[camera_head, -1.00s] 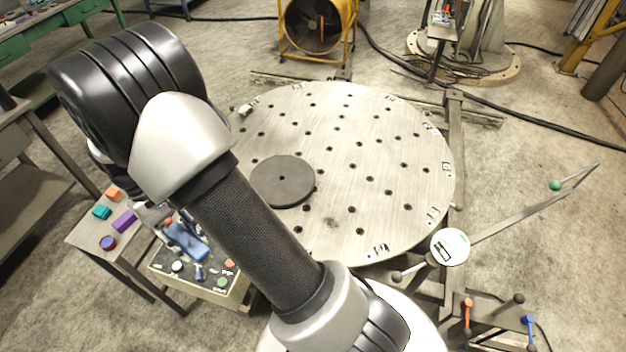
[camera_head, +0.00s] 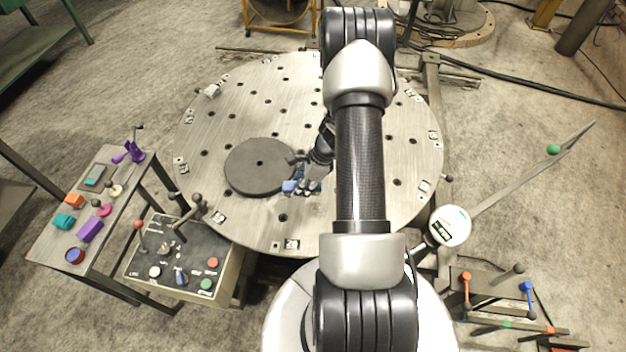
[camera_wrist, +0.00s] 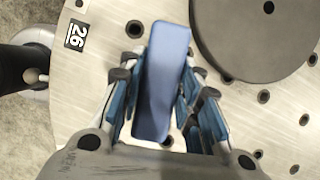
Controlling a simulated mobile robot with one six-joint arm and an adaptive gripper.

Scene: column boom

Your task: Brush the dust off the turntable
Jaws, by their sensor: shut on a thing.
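The turntable (camera_head: 230,110) is a large round metal plate with several holes and numbered tags, one reading 26 in the wrist view. A dark grey disc (camera_head: 260,167) lies on it, left of centre. My gripper (camera_head: 303,187) is over the near part of the turntable, just right of the disc's near edge. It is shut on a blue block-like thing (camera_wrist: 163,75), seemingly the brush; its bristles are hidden. Whether it touches the plate, I cannot tell. I see no clear patch of dust.
A side table (camera_head: 48,245) with small coloured pieces stands at the left. A control box (camera_head: 185,247) with knobs and levers stands at the near left edge. A round white gauge (camera_head: 450,226) and a long bar with a green ball (camera_head: 553,150) are at the right.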

